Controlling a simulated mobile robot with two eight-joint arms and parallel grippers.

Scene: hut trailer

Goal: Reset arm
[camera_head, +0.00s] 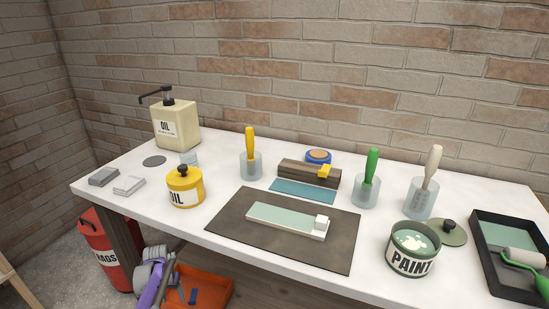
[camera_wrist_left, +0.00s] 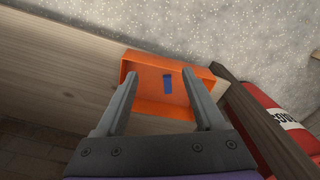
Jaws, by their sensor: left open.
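My left gripper (camera_head: 157,264) shows low in the head view, below the front edge of the white table (camera_head: 120,200), beside the table's dark leg. The left wrist view shows its two grey fingers (camera_wrist_left: 160,78) spread apart with nothing between them. Beyond the fingertips lies an orange tray (camera_wrist_left: 150,106) with a small blue item (camera_wrist_left: 168,84) in it. The tray also shows under the table in the head view (camera_head: 212,290). My right gripper is in neither view.
A red rags bin (camera_head: 105,245) stands left of my left gripper. Above on the table are a yellow oil pot (camera_head: 185,190), an oil dispenser (camera_head: 176,126), a dark mat (camera_head: 230,235), a paint can (camera_head: 412,255) and a black paint tray (camera_head: 483,270). A brick wall stands behind.

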